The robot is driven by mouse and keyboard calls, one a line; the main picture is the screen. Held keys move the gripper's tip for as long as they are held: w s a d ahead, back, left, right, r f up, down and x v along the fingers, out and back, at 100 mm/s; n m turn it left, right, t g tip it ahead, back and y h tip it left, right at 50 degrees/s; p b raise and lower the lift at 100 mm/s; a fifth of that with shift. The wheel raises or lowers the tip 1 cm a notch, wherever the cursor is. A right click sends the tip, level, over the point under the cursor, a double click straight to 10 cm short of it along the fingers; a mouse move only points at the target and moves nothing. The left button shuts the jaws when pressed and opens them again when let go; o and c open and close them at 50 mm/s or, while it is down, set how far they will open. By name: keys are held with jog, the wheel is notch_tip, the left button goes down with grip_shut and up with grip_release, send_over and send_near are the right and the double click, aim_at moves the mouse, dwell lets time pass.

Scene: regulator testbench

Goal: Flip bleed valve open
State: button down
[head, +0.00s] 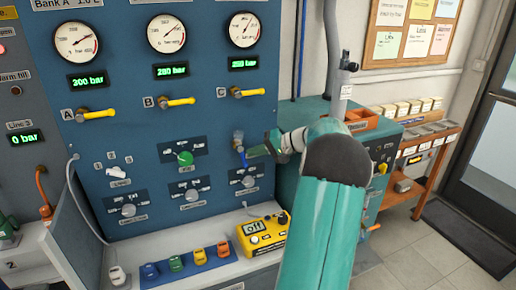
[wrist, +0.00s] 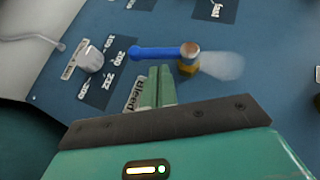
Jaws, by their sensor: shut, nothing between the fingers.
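The bleed valve (wrist: 188,58) has a brass body and a blue lever (wrist: 152,53) that reaches left from it in the wrist view. In the head view the valve (head: 238,140) is on the blue panel, right of the green knob, with its lever hanging downward. A pale whitish plume (wrist: 222,66) spreads from the valve's right side in the wrist view. My gripper (wrist: 160,72) has its two green fingers shut and empty, just beside the lever; I cannot tell if they touch it. A "Bleed" label is partly hidden behind the fingers. My gripper (head: 258,150) also shows in the head view.
A grey knob (wrist: 91,57) sits left of the lever in the wrist view. Yellow handles A, B and C (head: 236,93) are above the valve in the head view.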

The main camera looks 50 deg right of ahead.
jog(key=s+a+r, duration=0.9)
jog(key=a+r, duration=0.1)
jog(key=r, duration=0.1)
jog(key=shift+s+a, duration=0.15)
jog(key=shift+a, duration=0.1)
dwell(0.3)
jog(key=w+a+f+n+g, duration=0.2)
jog(key=a+g, duration=0.1)
jog(key=a, duration=0.7)
jog(key=w+a+f+n+g, duration=0.1)
jog(key=w+a+f+g, duration=0.15)
jog(key=a, duration=0.85)
jog(key=s+a+f+n+h, duration=0.1)
jog(key=s+a+n, duration=0.1)
jog(key=a, duration=0.4)
jog(key=s+a+f+n+g+h, duration=0.1)
jog(key=s+a+f+n+h, duration=0.1)
jog(key=s+a, duration=0.2)
jog(key=s+a+f+n+h, duration=0.1)
jog(key=s+a+n+h, duration=0.1)
jog(key=a, duration=0.6)
jog(key=shift+s+f+n, duration=0.25)
jog(key=shift+s+n, duration=0.35)
jog(key=shift+s, duration=0.5)
